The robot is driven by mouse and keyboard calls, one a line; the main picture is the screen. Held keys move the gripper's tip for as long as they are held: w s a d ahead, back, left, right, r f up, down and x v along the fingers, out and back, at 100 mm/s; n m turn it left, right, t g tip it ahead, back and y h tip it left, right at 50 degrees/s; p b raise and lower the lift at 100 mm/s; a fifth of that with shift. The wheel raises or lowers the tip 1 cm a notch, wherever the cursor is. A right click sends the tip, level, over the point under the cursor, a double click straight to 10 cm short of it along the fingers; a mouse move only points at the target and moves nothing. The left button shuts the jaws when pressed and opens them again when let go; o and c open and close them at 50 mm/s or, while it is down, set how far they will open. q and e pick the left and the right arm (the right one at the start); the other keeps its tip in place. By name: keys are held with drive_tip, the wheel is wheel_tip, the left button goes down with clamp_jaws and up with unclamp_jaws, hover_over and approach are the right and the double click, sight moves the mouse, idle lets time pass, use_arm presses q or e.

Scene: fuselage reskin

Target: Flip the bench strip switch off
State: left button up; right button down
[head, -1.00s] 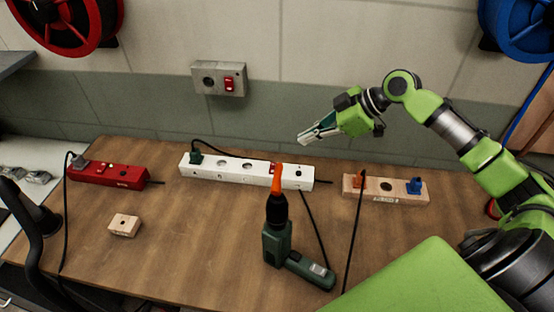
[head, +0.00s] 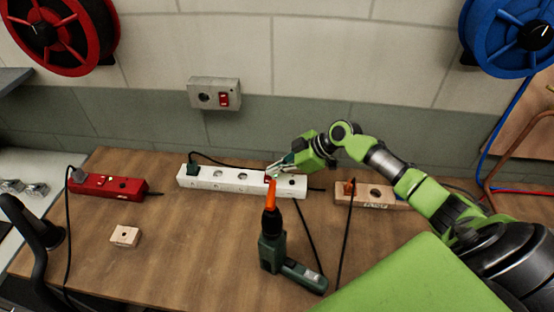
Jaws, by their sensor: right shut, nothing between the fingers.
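The white power strip (head: 240,181) lies on the wooden bench along its back, with a dark green plug (head: 192,167) in its left end. Its red switch (head: 268,179) sits toward the right end and is partly hidden by my fingers and the drill's orange tip. I cannot tell the switch's position. My right gripper (head: 272,172) is shut and empty, with its fingertips over the strip's right part, at or just above the switch. I cannot tell whether they touch. My left gripper is not in view.
A green drill (head: 272,252) with an orange tip stands in front of the strip. A red strip (head: 105,185) and a small wooden block (head: 125,236) lie left. A wooden strip (head: 365,193) lies right, partly behind my arm. A wall box (head: 214,93) with a red switch is above.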

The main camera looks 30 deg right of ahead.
drive_tip(key=shift+f, duration=0.2)
drive_tip(key=shift+w+f+b, duration=0.1)
drive_tip(key=shift+f+b, duration=0.25)
drive_tip(key=shift+b, duration=0.35)
drive_tip(key=shift+r, duration=0.15)
